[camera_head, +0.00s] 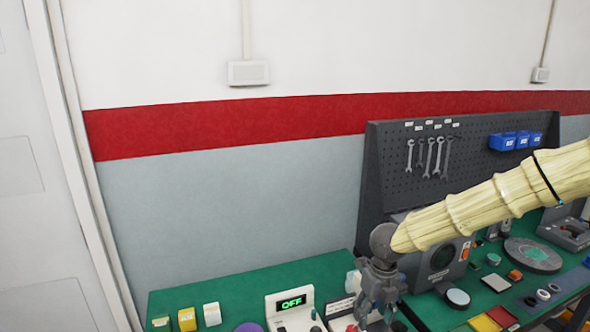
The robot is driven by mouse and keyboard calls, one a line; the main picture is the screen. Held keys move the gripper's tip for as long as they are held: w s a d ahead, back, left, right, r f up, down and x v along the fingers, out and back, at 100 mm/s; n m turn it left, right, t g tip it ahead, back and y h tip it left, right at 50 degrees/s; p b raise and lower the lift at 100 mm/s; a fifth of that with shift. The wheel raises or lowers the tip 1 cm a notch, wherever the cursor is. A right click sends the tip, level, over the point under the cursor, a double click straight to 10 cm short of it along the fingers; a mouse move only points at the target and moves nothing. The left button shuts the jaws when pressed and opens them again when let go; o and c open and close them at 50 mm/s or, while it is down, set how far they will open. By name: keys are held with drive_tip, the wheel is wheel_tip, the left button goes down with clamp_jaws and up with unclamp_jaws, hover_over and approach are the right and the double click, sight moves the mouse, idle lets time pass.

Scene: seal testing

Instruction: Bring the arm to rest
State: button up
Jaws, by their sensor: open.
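My arm, in a pale ribbed cover, reaches in from the right of the head view. My gripper (372,312) hangs at its end, fingers pointing down, open. No object shows between its fingers. It is over the green bench top (235,289), in front of a grey machine with a dark round face (443,257). The lower ends of the fingers are close to the bottom edge of the picture, so their height above the bench is hard to tell.
Yellow and white blocks (187,319) stand farther left. A dark pegboard (385,160) with wrenches and blue bins (502,141) rises behind. Several small parts and a round plate (533,255) lie at right.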

drive_tip(key=s+d+f+n+t+h+b, duration=0.15)
drive_tip(key=s+f+n, duration=0.3)
drive_tip(key=f, duration=0.45)
drive_tip(key=s+d+f+n+h+b, duration=0.1)
drive_tip(key=s+d+f+n+b, duration=0.2)
drive_tip(key=f+n, duration=0.45)
drive_tip(key=s+d+f+n+h+b, duration=0.1)
drive_tip(key=s+f+n+h+b, duration=0.15)
drive_tip(key=s+f, duration=0.6)
drive_tip(key=s+a+f+n+y+b, duration=0.1)
drive_tip(key=s+f+n+y+b, duration=0.1)
drive_tip(key=s+f+n, duration=0.6)
drive_tip(key=s+a+f+n+g+y+b, duration=0.1)
drive_tip(key=s+f+n+b, duration=0.3)
drive_tip(key=s+f+n, duration=0.4)
drive_tip(key=s+a+n+y, duration=0.1)
drive_tip(key=s+n, duration=0.1)
drive_tip(key=s, duration=0.3)
drive_tip(key=shift+f+y, duration=0.3)
drive_tip(key=shift+f, duration=0.1)
drive_tip(key=shift+g, duration=0.25)
